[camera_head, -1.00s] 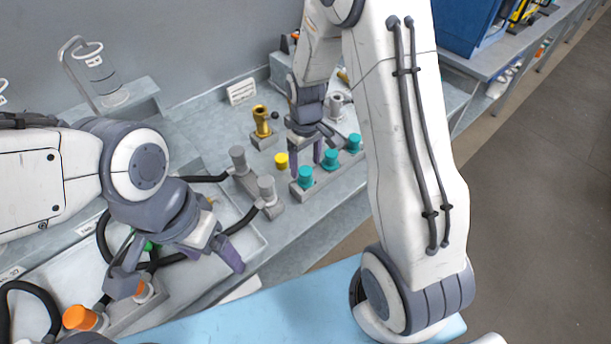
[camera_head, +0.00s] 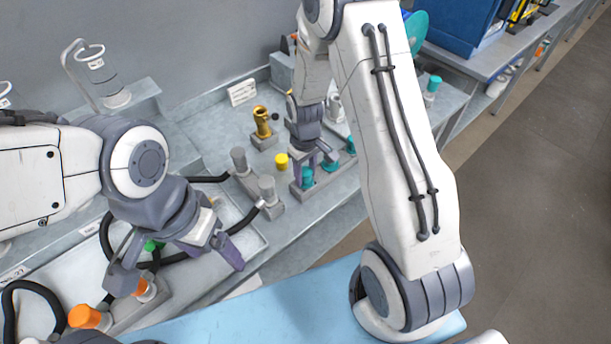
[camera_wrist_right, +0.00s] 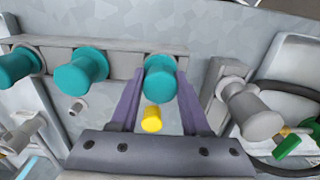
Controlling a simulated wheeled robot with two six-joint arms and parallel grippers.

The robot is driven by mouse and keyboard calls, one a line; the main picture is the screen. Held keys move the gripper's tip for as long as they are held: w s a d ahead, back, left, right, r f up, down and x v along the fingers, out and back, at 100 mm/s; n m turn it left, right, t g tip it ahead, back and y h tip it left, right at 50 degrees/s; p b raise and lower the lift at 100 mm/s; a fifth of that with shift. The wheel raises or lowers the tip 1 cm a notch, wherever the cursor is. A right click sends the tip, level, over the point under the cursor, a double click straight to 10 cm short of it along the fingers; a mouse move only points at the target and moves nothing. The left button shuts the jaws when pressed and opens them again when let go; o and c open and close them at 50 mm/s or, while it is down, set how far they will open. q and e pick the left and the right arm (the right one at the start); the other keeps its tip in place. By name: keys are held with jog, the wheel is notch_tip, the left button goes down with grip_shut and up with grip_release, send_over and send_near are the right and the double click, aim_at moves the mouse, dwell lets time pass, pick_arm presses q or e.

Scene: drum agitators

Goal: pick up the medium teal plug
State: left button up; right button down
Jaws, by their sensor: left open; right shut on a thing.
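Three teal plugs stand in a grey rack (camera_head: 323,182) on the bench. My right gripper (camera_head: 317,169) is shut on the teal plug at the rack's near left end (camera_head: 307,178). In the right wrist view this plug (camera_wrist_right: 160,76) is between the purple fingers and still in the rack. A second teal plug (camera_wrist_right: 80,71) and a third (camera_wrist_right: 17,66) stand beside it, apart from the fingers. I cannot tell surely by size which is the medium one. My left gripper (camera_head: 177,268) is open and empty above the tray at the left.
A yellow plug (camera_head: 281,162) stands beside the rack. Grey plugs (camera_head: 267,187) with black hoses are left of it, and a brass fitting (camera_head: 262,122) behind. Orange plugs (camera_head: 88,317) are at the lower left. The bench's front edge is close to the rack.

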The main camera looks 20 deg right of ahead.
aim_at(305, 170)
jog(key=shift+r, duration=0.1)
jog(key=shift+w+r, duration=0.1)
jog(key=shift+r, duration=0.4)
notch_tip(305, 170, up, 2)
jog(key=shift+r+b, duration=0.2)
jog(key=shift+b, duration=0.4)
jog(key=s+d+r+b, duration=0.2)
jog(key=s+d+r, duration=0.3)
jog(key=s, duration=0.5)
notch_tip(305, 170, up, 2)
jog(key=shift+s+d+r, duration=0.2)
jog(key=shift+s+r, duration=0.05)
jog(key=shift+s, duration=0.05)
